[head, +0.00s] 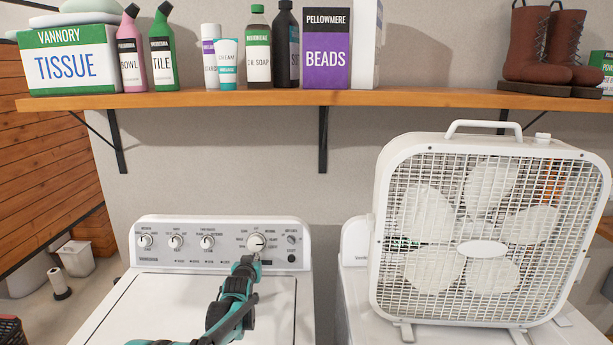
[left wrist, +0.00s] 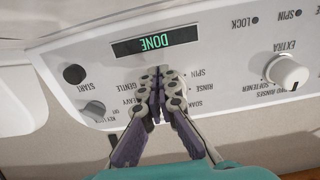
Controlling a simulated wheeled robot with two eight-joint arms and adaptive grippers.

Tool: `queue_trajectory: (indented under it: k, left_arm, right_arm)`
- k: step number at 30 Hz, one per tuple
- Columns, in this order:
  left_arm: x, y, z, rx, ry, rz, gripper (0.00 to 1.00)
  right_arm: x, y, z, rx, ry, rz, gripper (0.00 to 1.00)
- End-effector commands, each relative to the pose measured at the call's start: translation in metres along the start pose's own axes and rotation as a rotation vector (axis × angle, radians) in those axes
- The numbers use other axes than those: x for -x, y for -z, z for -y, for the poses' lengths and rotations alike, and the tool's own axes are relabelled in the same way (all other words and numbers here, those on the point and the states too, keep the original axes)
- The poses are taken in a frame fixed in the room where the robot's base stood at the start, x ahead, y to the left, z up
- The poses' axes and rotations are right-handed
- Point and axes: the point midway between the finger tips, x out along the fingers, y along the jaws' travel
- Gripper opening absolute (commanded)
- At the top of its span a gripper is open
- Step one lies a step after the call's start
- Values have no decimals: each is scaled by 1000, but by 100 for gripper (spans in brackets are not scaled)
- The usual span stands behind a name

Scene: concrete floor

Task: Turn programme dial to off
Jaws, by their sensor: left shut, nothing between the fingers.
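The programme dial (head: 257,242) is the large white knob on the right half of the washing machine's control panel (head: 220,230). In the head view my left gripper (head: 252,262) is just below and in front of it. My left gripper (left wrist: 158,78) shows in the left wrist view with its fingers shut together and empty. The fingers cover the dial there, so its pointer and any contact cannot be told. Labels such as GENTLE, SPIN and RINSE show upside down around the fingers. The display (left wrist: 155,45) reads DONE. My right gripper is not in view.
A dark START button (left wrist: 74,74) and a white EXTRA knob (left wrist: 288,72) flank the fingers. A white box fan (head: 480,250) stands on the neighbouring appliance. A wooden shelf (head: 220,98) with bottles and boxes hangs above. The washer lid (head: 150,305) is clear left of my arm.

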Motion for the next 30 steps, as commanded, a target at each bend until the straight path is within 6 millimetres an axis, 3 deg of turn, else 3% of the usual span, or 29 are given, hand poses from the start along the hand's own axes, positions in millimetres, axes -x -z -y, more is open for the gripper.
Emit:
queue_trajectory:
  k: [30]
  left_arm:
    - [0, 5, -18, -1, 0, -2, 0]
  right_arm:
    - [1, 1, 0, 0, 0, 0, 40]
